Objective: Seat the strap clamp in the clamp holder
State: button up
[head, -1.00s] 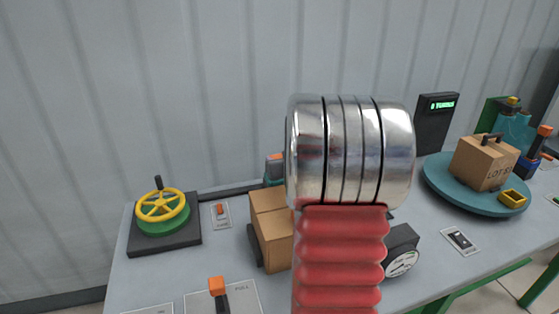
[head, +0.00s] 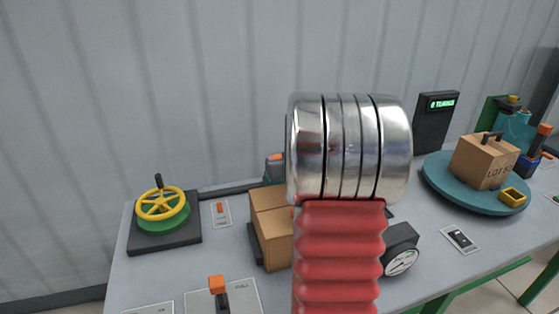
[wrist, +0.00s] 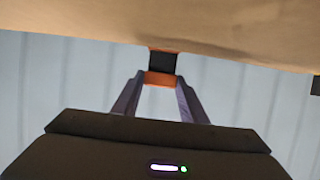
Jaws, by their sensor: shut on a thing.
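In the wrist view my gripper (wrist: 160,83) has its two dark fingers closed around an orange and black piece. I take this piece to be the strap clamp (wrist: 161,78). Its black part (wrist: 162,62) lies beyond the orange part, close to a brown cardboard surface (wrist: 160,25) across the top of the view. I cannot tell whether they touch. In the head view my own arm covers the middle, and my gripper is not clearly seen. I cannot clearly pick out the clamp holder.
A cardboard box (head: 271,237) stands on the grey bench (head: 215,265), partly behind my arm. A yellow handwheel (head: 160,205) is at left and a round gauge (head: 402,262) right of my arm. A teal turntable (head: 440,181) carries another box (head: 484,161). An orange-topped lever (head: 217,284) stands in front.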

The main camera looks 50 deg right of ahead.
jog(key=shift+f, duration=0.4)
jog(key=o, duration=1.2)
notch_tip(320, 180, up, 10)
dwell(0.4)
dwell(0.5)
